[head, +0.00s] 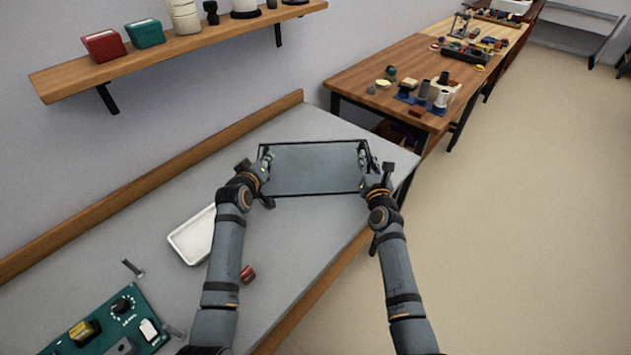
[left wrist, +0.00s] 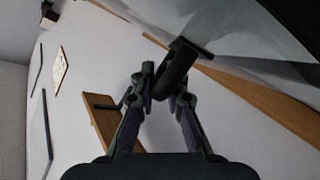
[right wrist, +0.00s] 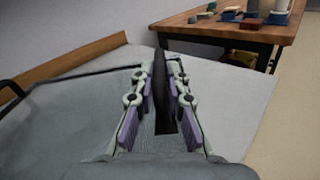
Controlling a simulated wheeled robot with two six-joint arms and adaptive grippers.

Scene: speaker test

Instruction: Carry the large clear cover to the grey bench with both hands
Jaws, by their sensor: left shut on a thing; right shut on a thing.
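The large clear cover (head: 315,168) is a see-through panel with a dark frame, over the far end of the grey bench (head: 310,125) in the head view. I cannot tell whether it touches the bench top. My left gripper (head: 262,172) is shut on a handle at its left side; the dark handle (left wrist: 178,68) shows between the fingers in the left wrist view. My right gripper (head: 371,174) is shut on its right side; a dark upright handle (right wrist: 159,85) stands between the fingers in the right wrist view.
A white tray (head: 190,240), a small red block (head: 247,274) and a green circuit board (head: 115,322) are on the bench nearer me. A wall shelf (head: 180,47) hangs at the left. A wooden table (head: 390,63) with parts stands beyond the bench. The floor at the right is clear.

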